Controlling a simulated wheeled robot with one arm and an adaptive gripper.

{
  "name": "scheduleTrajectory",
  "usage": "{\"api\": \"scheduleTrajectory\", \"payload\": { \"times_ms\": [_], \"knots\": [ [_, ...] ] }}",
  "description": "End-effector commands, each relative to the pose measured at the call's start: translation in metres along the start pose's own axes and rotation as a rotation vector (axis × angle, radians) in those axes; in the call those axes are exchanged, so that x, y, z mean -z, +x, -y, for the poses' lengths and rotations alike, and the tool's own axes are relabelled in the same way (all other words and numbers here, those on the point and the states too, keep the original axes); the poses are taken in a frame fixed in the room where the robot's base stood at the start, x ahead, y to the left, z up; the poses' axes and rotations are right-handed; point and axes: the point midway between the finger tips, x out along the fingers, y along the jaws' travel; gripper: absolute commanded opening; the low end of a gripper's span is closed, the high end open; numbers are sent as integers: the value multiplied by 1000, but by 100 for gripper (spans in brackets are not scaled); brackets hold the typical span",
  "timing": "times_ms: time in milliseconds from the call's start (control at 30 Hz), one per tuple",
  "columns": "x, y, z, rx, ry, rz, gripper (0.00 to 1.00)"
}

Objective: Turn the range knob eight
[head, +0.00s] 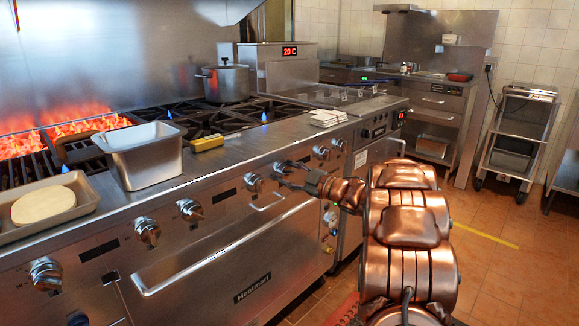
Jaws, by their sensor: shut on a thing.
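A row of metal range knobs runs along the steel front of the range (225,205). Several are to the left, including a far left knob (46,273), a middle knob (189,209) and a knob (253,182) just left of my gripper. My gripper (284,170) is at the front panel, with its fingers closed around a range knob (279,169) that they partly hide. Two more knobs, one of them a right-hand knob (321,152), are to its right. I cannot read any numbers, so I cannot tell which knob is eight.
Flames burn on the grill (75,130) at the left. A pot (226,82) stands on the back burners. An oven handle (220,248) sticks out below. Floor is free at the right.

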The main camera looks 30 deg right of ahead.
Motion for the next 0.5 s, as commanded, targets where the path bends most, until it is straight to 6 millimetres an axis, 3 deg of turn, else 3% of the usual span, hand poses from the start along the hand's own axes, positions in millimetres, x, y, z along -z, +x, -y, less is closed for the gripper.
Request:
{"api": "scheduleTrajectory", "payload": {
  "times_ms": [500],
  "knots": [
    [3,0,-2,-39,390,-25,15]
  ]
}}
